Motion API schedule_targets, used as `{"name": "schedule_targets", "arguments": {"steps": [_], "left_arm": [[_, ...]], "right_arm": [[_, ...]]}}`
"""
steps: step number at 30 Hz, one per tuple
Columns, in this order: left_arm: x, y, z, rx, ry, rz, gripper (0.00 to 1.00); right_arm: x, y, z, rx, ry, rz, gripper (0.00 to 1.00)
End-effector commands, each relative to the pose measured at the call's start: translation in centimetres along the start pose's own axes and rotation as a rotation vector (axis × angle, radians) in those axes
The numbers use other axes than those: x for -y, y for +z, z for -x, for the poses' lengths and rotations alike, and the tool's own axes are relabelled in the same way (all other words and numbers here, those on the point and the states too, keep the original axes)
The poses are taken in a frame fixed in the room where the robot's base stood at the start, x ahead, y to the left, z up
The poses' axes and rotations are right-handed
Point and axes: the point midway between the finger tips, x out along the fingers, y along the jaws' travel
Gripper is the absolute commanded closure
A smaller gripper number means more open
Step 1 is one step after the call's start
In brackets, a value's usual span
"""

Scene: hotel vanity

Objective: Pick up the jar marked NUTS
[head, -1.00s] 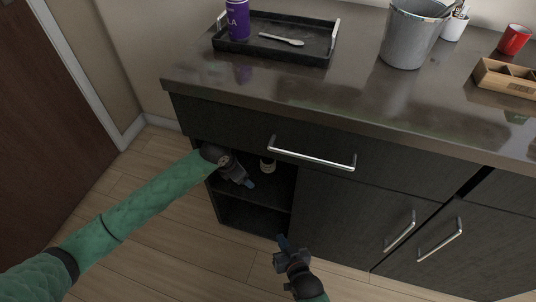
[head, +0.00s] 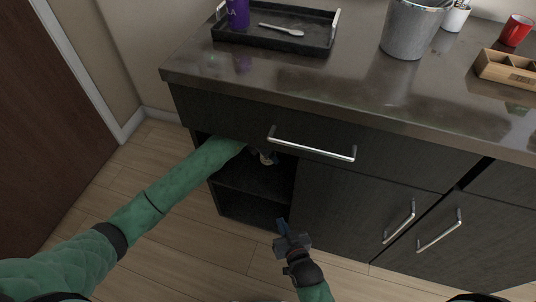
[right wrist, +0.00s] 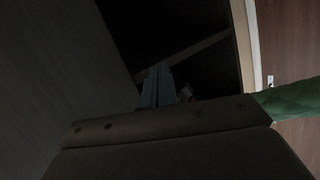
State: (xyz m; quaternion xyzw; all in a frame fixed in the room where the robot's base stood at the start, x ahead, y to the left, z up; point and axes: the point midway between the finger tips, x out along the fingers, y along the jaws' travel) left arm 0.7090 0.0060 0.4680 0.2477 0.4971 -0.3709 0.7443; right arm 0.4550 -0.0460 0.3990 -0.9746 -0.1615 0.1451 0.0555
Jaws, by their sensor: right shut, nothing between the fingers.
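A small pale jar (head: 269,160) is partly visible inside the open shelf under the counter; no label can be read from here. My left arm reaches from the left into this opening, and my left gripper (head: 259,152) is mostly hidden under the drawer front, close beside the jar. I cannot tell whether its fingers touch the jar or how far apart they are. My right gripper (head: 282,232) is shut and empty in front of the lower cabinet; its fingers also show in the dark right wrist view (right wrist: 156,88).
The open cabinet has a lower shelf (head: 252,208) below the jar. A drawer with a metal handle (head: 312,148) overhangs the opening. On the counter stand a black tray (head: 270,40) with a purple can (head: 237,14), a metal bucket (head: 411,32), a red mug (head: 516,31) and a wooden box (head: 508,70).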

Motion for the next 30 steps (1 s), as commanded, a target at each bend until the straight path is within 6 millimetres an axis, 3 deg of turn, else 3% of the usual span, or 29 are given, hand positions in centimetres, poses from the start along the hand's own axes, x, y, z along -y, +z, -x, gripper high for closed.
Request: {"name": "schedule_targets", "arguments": {"steps": [2, 6, 14, 15, 23, 30], "left_arm": [[0.0, 1.0, -0.4, 0.001, -0.001, 0.0, 0.23], [0.0, 0.8, -1.4, -0.002, -0.001, 0.0, 0.23], [0.0, 0.8, -1.5, -0.001, 0.0, -0.001, 0.23], [0.0, 0.8, -1.5, -0.001, 0.0, -0.001, 0.25], [0.0, 0.8, -1.5, -0.001, 0.0, -0.001, 0.75], [0.0, 0.8, -1.5, -0.001, 0.0, -0.001, 0.75]], "right_arm": [[0.1, -0.9, -0.1, -0.024, -0.001, 0.002, 1.0], [0.2, -1.9, -0.3, -0.057, -0.004, 0.007, 1.0], [0.2, -3.3, -0.8, -0.086, -0.008, 0.012, 1.0], [0.2, -3.4, -0.9, -0.086, -0.008, 0.012, 1.0], [0.1, -2.7, -0.6, -0.075, -0.005, 0.01, 1.0], [0.2, -1.8, 0.1, -0.058, -0.003, 0.005, 1.0]]}}
